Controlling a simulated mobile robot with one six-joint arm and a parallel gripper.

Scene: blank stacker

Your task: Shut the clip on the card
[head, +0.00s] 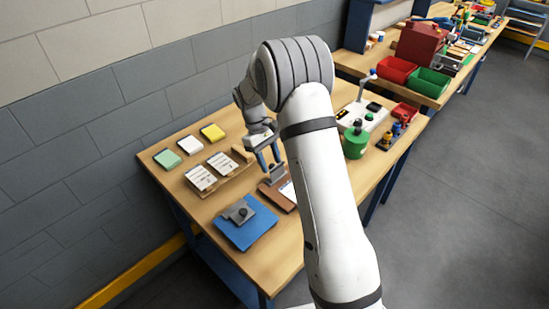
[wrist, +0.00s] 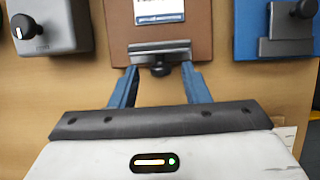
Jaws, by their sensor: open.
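The brown clipboard (wrist: 119,30) lies at the top middle of the wrist view, and a part of it shows beside my arm in the head view (head: 272,198). A card (wrist: 158,9) with a dark blue edge lies on it. The grey clip (wrist: 145,48) with a black knob sits on the near end of the board. Bare brown shows between card and clip bar in the wrist view. My gripper (wrist: 158,70) is open and empty, its blue fingers to either side of the knob. I cannot tell whether they touch it.
A blue board (head: 240,236) with its own grey clip lies to the front. A grey block (wrist: 60,30) with a black knob stands at left in the wrist view. Printed cards (head: 201,177), coloured pads (head: 167,159) and a green cylinder (head: 355,145) stand on the bench.

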